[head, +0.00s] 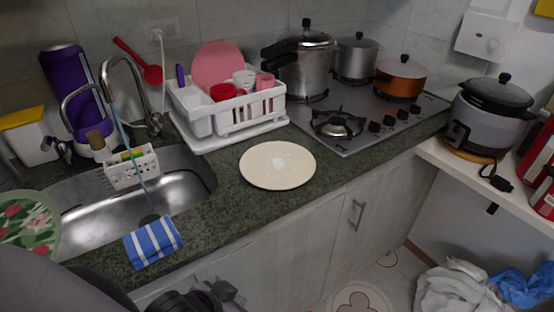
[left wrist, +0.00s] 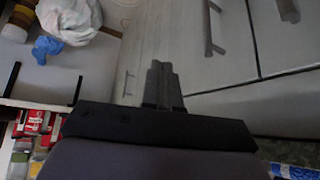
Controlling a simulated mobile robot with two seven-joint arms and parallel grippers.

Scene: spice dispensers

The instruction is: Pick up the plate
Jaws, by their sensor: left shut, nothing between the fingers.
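A round cream plate (head: 262,176) with a white patch in its middle lies flat on the dark green stone counter (head: 225,225), between the sink and the stove. Nothing touches it from above. My left gripper (head: 230,292) is at the bottom of the head view, in front of the counter and nearer to me than the plate. In the left wrist view its fingers (left wrist: 160,75) are together and empty, with cabinet fronts beyond them. The plate is not visible in the left wrist view. My right gripper is not in view.
A white dish rack (head: 250,112) with a pink plate and cups stands behind the plate. The steel sink (head: 180,185) is left, with a striped cloth (head: 153,242) on its front edge. The stove (head: 360,140) with pots is right. Counter in front of the plate is clear.

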